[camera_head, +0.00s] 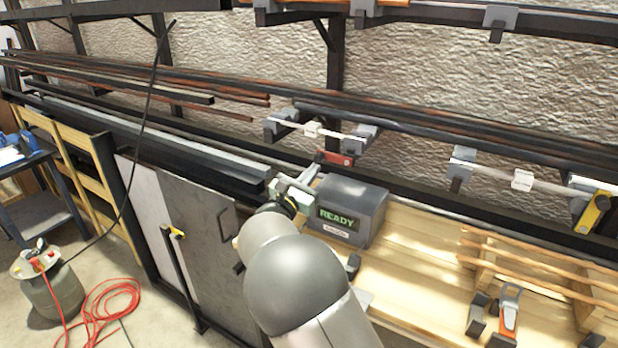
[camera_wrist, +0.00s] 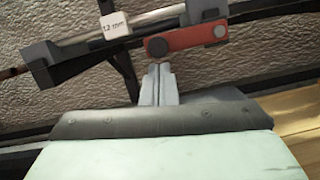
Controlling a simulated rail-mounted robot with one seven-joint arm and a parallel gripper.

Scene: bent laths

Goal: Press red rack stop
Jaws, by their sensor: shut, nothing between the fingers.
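The red rack stop (camera_wrist: 193,37) is a short red bar with a dark round knob at its left end and a paler round pin at its right. It sits at the front of a grey rack bracket in the wrist view. In the head view the red stop (camera_head: 336,159) shows just above the READY box, partly behind my gripper. My gripper (camera_wrist: 158,70) is shut and empty, its fingertips just below the dark knob in the wrist view. I cannot tell whether they touch it.
A rod labelled 12 mm (camera_wrist: 115,25) lies on the brackets beside the stop. A grey box with a READY display (camera_head: 352,208) stands close right of my gripper. Long dark bars (camera_head: 200,150) lie to the left. A wooden bench (camera_head: 420,250) extends right.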

